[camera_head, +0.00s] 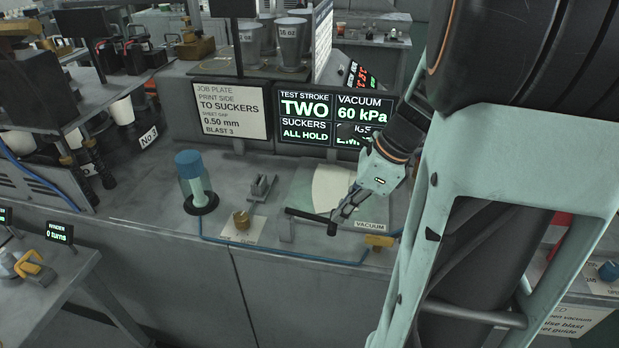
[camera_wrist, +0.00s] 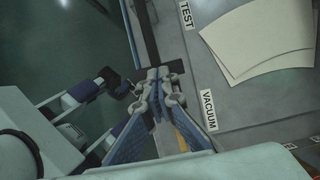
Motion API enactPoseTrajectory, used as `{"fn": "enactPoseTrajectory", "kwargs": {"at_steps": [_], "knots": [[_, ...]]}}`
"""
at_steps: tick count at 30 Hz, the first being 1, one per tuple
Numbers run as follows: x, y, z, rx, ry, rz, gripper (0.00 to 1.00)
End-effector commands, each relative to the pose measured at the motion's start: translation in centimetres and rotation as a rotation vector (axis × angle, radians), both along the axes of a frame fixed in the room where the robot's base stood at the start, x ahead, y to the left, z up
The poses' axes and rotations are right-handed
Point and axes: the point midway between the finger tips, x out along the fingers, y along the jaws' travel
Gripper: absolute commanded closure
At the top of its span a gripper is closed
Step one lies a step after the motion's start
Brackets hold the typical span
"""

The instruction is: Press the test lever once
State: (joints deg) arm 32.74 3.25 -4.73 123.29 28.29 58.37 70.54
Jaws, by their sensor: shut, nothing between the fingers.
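The test lever (camera_head: 308,215) is a dark bar with a black knob at its right end, reaching out over the front of the grey bench. In the wrist view the bar (camera_wrist: 141,35) runs down from the top edge to my fingertips, beside the TEST label (camera_wrist: 186,14). My gripper (camera_head: 338,214) is shut and empty, with its tips at the knob end of the lever. It also shows in the wrist view (camera_wrist: 158,76). I cannot tell whether the tips touch the lever. The display (camera_head: 308,117) reads test stroke TWO, vacuum 60 kPa, suckers ALL HOLD; its lower right is partly hidden by my arm.
Fan-shaped paper (camera_head: 330,186) lies behind the lever. A VACUUM label (camera_head: 370,225) and a yellow part (camera_head: 379,241) are to the right. A blue-capped cylinder (camera_head: 190,175), brass knob (camera_head: 242,219) and metal bracket (camera_head: 262,187) stand left. A blue tube (camera_head: 290,254) runs along the front.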

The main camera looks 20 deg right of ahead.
Motion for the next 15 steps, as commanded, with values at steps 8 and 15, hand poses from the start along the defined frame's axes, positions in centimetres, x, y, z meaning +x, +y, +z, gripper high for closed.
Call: {"fn": "enactPoseTrajectory", "kwargs": {"at_steps": [8,15], "knots": [[0.0,0.0,-3.0,0.016,-0.012,0.001,1.00],[0.0,0.0,-3.1,0.015,-0.010,0.001,1.00]]}}
